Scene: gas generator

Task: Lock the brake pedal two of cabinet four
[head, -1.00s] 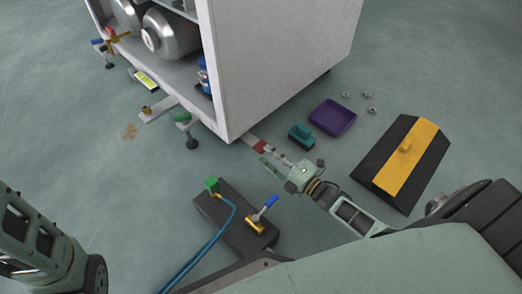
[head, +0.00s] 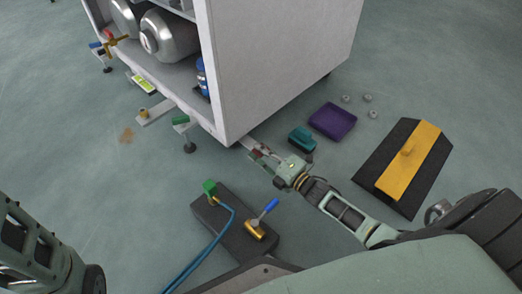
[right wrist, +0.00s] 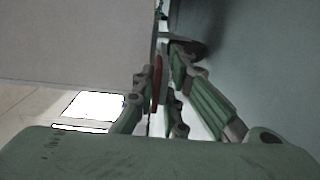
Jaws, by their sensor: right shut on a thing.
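The white cabinet (head: 275,70) stands at the top of the head view. A red brake pedal (head: 258,153) shows low by its near right side, largely covered by my right gripper (head: 265,158). In the right wrist view, the red pedal (right wrist: 157,82) stands on edge between the fingers of my right gripper (right wrist: 160,90), which is shut on it. Whether the pedal is locked cannot be told. My left arm shows at the lower left of the head view, but its gripper is out of frame.
A green pedal (head: 181,121) and a caster are at the cabinet's front. A dark block (head: 232,222) with a blue-handled valve and blue hose lies nearer me. A teal brush (head: 302,138), purple tray (head: 333,122), several nuts and a black-yellow ramp (head: 402,165) lie right.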

